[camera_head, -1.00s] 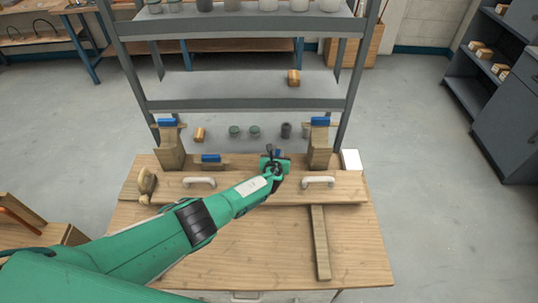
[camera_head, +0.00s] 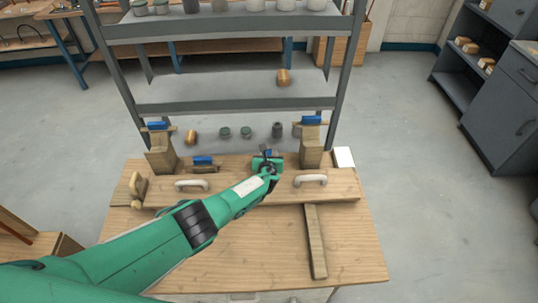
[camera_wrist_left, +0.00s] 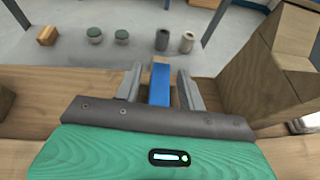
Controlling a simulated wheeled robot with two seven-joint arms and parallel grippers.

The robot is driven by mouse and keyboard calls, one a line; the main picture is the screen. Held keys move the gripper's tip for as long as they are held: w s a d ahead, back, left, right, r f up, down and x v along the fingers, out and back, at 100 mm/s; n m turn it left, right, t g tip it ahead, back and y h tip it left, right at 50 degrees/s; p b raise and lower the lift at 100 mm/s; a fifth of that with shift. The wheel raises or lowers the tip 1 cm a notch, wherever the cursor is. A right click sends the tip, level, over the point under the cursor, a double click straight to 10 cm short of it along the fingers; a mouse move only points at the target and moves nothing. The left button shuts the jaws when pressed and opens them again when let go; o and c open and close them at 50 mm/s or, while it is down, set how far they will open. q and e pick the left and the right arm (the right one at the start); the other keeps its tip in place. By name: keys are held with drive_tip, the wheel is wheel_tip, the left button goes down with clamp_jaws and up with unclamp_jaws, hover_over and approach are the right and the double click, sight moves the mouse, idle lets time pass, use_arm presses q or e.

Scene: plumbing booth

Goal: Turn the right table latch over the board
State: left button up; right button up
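The board (camera_head: 240,192) is a long wooden plank with two white handles, lying across the back of the wooden table. The right table latch has a blue handle (camera_head: 268,152), behind the board and between the two wooden posts. My left gripper (camera_head: 268,162) is at this latch and hides most of it. In the left wrist view the blue handle (camera_wrist_left: 160,84) stands between the two grey fingers, with narrow gaps on both sides, so the gripper looks open around it. The left table latch (camera_head: 203,161), also blue-topped, sits further left. My right gripper is out of view.
Wooden posts with blue-topped latches stand left (camera_head: 160,152) and right (camera_head: 311,151) of my gripper; the right post (camera_wrist_left: 265,65) is close. A loose wooden bar (camera_head: 315,243) lies in front of the board. A grey shelf rack (camera_head: 235,106) stands behind.

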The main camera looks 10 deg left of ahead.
sight(269, 154)
use_arm(q)
drive_tip(key=shift+s+r+p, duration=0.35)
drive_tip(key=shift+s+p, duration=0.25)
drive_tip(key=shift+p, duration=0.2)
drive_tip(key=p+v, duration=0.3)
drive_tip(key=v, duration=0.1)
drive_tip(key=shift+s+r, duration=0.2)
drive_tip(key=shift+s, duration=0.05)
drive_tip(key=p+v, duration=0.1)
drive_tip(key=v, duration=0.5)
drive_tip(key=shift+s+p, duration=0.1)
drive_tip(key=shift+p, duration=0.2)
drive_tip(key=shift+v, duration=0.8)
drive_tip(key=shift+s+f, duration=0.1)
